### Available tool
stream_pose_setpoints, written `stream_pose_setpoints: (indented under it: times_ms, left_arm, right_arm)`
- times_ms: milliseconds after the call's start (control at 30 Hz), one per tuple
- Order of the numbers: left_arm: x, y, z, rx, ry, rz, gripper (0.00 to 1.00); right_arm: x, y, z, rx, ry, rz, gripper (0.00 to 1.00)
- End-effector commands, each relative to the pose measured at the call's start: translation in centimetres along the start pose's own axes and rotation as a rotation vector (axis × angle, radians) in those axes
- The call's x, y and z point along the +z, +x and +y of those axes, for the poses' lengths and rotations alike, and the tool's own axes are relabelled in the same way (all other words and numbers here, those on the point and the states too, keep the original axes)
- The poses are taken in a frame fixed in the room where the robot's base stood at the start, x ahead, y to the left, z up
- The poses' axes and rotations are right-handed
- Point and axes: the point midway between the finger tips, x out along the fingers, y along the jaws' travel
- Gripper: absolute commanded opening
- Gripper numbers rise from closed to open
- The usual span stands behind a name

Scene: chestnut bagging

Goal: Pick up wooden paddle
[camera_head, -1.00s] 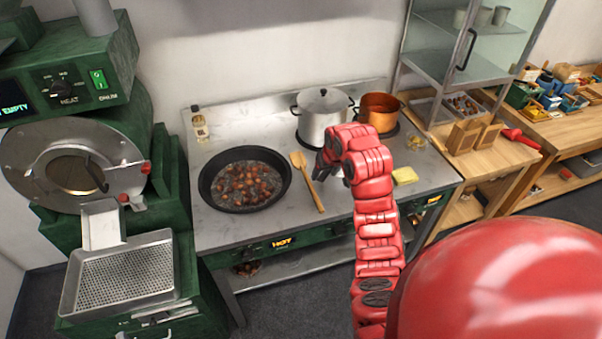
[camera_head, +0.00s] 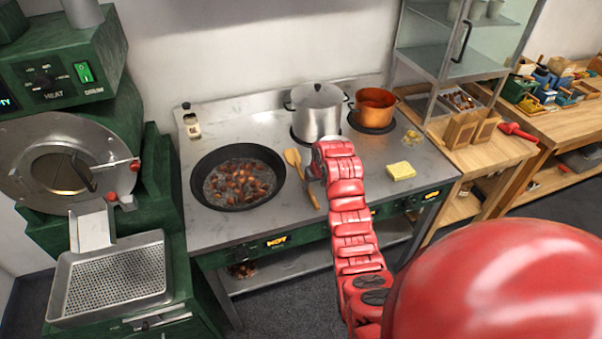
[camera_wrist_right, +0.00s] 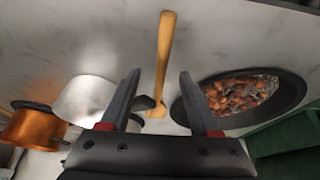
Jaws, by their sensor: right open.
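The wooden paddle (camera_head: 292,158) lies on the steel counter just right of the black pan (camera_head: 238,178), partly hidden by my right gripper (camera_head: 311,174) in the head view. In the right wrist view its handle (camera_wrist_right: 165,45) runs away from the camera between the two open fingers of my right gripper (camera_wrist_right: 160,75), with no finger visibly closed on it. My left gripper is not in view.
The black pan holds chestnuts and stands close to the left of the paddle. A steel pot (camera_head: 318,112) and a copper pot (camera_head: 375,108) stand behind. A yellow sponge (camera_head: 400,172) lies to the right. A green roasting machine (camera_head: 75,150) is at the far left.

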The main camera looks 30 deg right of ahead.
Motion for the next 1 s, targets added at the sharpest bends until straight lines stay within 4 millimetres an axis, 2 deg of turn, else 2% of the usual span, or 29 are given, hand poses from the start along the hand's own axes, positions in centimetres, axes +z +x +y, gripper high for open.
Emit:
stream_pose_setpoints:
  times_ms: [233, 500, 800, 1000]
  left_arm:
    - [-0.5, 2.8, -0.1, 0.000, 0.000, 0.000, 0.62]
    - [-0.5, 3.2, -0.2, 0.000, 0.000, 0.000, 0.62]
    - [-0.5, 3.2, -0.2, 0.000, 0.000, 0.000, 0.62]
    - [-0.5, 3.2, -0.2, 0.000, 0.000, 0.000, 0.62]
  right_arm:
    - [0.4, 2.4, -0.5, -0.002, 0.002, -0.008, 0.62]
    - [0.3, 4.6, -0.4, -0.001, 0.000, 0.000, 0.62]
    - [0.4, 4.9, -0.4, 0.000, -0.001, 0.000, 0.62]
    - [0.4, 4.9, -0.4, 0.000, 0.000, 0.000, 0.27]
